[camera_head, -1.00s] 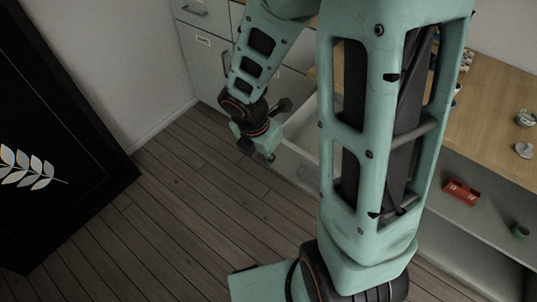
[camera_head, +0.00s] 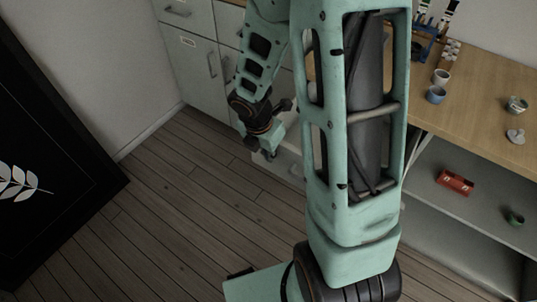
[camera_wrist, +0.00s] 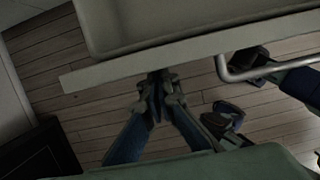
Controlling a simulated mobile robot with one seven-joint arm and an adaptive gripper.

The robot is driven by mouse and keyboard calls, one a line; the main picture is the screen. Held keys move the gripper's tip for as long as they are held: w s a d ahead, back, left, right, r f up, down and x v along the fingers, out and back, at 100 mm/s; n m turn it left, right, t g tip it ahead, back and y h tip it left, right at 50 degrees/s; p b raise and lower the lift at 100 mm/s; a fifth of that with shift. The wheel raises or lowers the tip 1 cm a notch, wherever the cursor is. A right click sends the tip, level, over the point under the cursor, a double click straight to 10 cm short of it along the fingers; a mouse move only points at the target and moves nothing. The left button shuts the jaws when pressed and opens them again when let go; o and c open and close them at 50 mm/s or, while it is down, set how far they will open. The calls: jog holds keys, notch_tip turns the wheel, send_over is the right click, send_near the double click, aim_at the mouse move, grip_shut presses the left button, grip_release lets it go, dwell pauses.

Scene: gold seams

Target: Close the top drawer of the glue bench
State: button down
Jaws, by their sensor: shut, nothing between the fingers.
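The pulled-out drawer (camera_head: 287,168) of the glue bench shows as a pale open box, partly hidden behind my arm in the head view. In the wrist view its front panel (camera_wrist: 115,70) crosses the upper part, with the pale tray inside above it. A metal bar handle (camera_wrist: 229,74) is on the panel's outer side, right of my fingers. My gripper (camera_head: 270,156) is shut and empty, low at the drawer's front. In the wrist view the fingertips (camera_wrist: 158,84) are at the panel's lower edge in the picture; I cannot tell if they touch it.
The wooden bench top (camera_head: 480,112) carries cups and small items. Below it an open shelf (camera_head: 425,180) holds a red box (camera_head: 455,182) and a green cup (camera_head: 515,218). Grey cabinets (camera_head: 195,62) stand behind. A black framed panel (camera_head: 60,150) leans at left. The plank floor (camera_head: 190,200) is clear.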

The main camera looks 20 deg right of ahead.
jog(key=w+d+p, duration=1.3)
jog(key=w+d, duration=0.2)
jog(key=d, duration=0.4)
jog(key=shift+d, duration=0.25)
jog(key=shift+a, duration=0.1)
